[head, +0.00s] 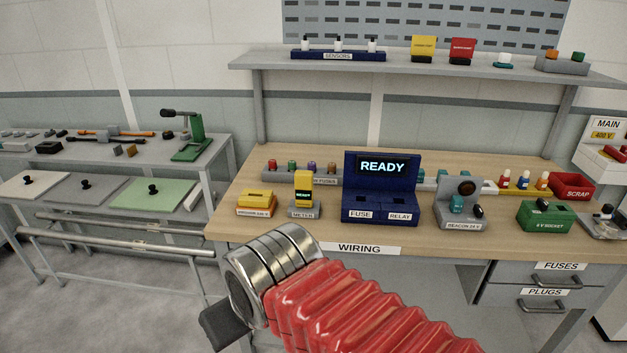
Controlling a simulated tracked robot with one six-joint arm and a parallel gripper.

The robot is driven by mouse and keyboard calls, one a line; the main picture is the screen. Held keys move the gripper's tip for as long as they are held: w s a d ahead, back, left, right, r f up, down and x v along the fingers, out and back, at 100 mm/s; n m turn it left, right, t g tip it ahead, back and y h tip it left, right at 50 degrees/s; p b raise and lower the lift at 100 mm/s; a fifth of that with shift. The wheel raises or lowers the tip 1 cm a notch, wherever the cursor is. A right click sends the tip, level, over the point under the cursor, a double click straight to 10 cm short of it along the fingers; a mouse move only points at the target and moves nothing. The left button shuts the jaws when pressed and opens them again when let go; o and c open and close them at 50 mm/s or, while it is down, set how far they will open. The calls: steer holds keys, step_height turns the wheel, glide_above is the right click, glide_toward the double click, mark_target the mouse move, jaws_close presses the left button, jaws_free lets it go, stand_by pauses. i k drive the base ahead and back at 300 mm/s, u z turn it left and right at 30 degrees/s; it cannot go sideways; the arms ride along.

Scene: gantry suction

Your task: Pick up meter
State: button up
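The meter (303,187) is a small yellow block with a dark, lit screen. It stands upright in a grey holder (304,211) labelled METER, near the front edge of the wooden bench, left of the blue READY console. My gripper (225,326) is in front of the bench and below its top, at the end of my red-sleeved arm. Only a dark part of it shows past the metal cuff. Its fingertips cannot be made out, and it is apart from the meter.
A yellow-and-orange block (257,198) is close left of the meter. The blue console (381,190) with FUSE and RELAY sockets is close right. A row of coloured fuses (310,168) stands behind. The bench's front edge (440,252) lies between my arm and these things.

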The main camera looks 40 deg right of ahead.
mark_target(303, 179)
steer(key=z, duration=0.3)
steer(key=i, duration=1.05)
steer(key=z, duration=0.1)
